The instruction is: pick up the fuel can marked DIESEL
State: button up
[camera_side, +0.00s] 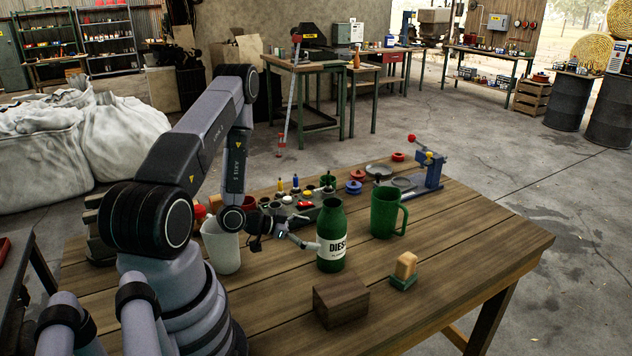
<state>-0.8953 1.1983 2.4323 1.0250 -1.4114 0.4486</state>
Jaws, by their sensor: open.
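The fuel can (331,262) is a dark green, bottle-shaped container with a narrower neck. It stands upright on the wooden table, and its white label reads "DIES", with the rest turned out of sight. My gripper (311,233) is open and low over the table, just left of the can, with its fingers pointing toward it. One fingertip is close to the label's left edge. I cannot tell whether it touches the can. Nothing shows between the fingers.
A green mug (383,214) stands right of the can. A wooden block (340,300) and a small stamp-like piece (404,272) are in front. A white cup (221,246) stands left, by my arm. Small tools and a blue vise (433,172) are behind. The table's right side is clear.

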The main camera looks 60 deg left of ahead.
aim_at(332, 238)
jog(key=x, duration=0.5)
jog(key=shift+w+f, duration=0.15)
jog(key=shift+f, duration=0.3)
jog(key=c, duration=1)
jog(key=shift+c, duration=1)
jog(key=shift+r, duration=0.15)
